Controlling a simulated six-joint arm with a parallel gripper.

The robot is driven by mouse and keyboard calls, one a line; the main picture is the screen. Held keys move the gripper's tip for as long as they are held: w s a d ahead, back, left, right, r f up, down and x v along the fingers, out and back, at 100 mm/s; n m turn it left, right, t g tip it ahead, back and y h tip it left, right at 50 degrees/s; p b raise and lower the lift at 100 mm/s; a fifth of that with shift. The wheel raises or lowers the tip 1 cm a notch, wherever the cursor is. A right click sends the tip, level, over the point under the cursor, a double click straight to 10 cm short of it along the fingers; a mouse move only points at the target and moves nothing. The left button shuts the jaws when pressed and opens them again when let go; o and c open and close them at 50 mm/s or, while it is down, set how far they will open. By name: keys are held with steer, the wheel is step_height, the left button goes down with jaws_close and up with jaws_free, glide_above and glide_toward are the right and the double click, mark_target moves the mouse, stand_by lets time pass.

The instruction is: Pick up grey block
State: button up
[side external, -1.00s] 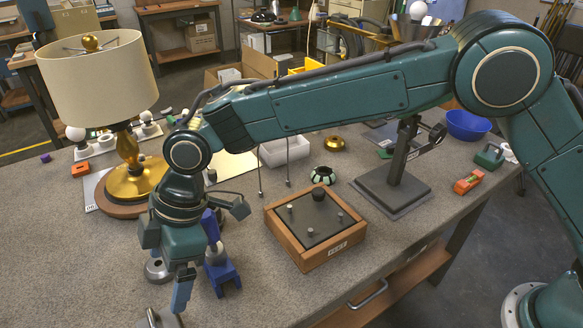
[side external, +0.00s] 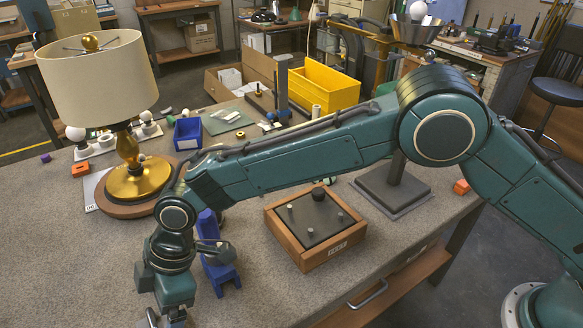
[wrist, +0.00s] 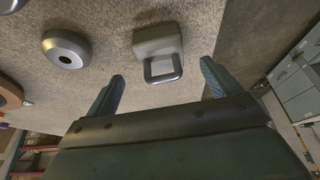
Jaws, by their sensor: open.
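The grey block (wrist: 157,42), with a squared metal loop on its near side, lies on the speckled bench in the wrist view. My gripper (wrist: 163,75) is open, its two blue fingers apart. In the wrist picture the block appears beyond the fingertips, roughly between their lines, with nothing held. How high the fingertips are above the bench I cannot tell. In the side view my wrist reaches the bottom edge, where the fingers and most of the block are hidden or cut off.
A blue chair-shaped stand (side external: 219,268) is close beside my wrist. The lamp (side external: 128,182) stands behind it, and a wooden-framed tray (side external: 290,244) is to the right. The bench edge runs right of the block.

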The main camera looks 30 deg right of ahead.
mark_target(160, 327)
steer(key=shift+x, duration=2.6)
steer(key=shift+s, duration=0.1)
steer(key=shift+c, duration=0.2)
steer(key=c, duration=1.8)
steer(key=shift+a+r, duration=0.1)
steer(key=shift+r, duration=0.15)
jaws_close()
steer(key=shift+r, duration=0.1)
step_height(160, 327, up, 20)
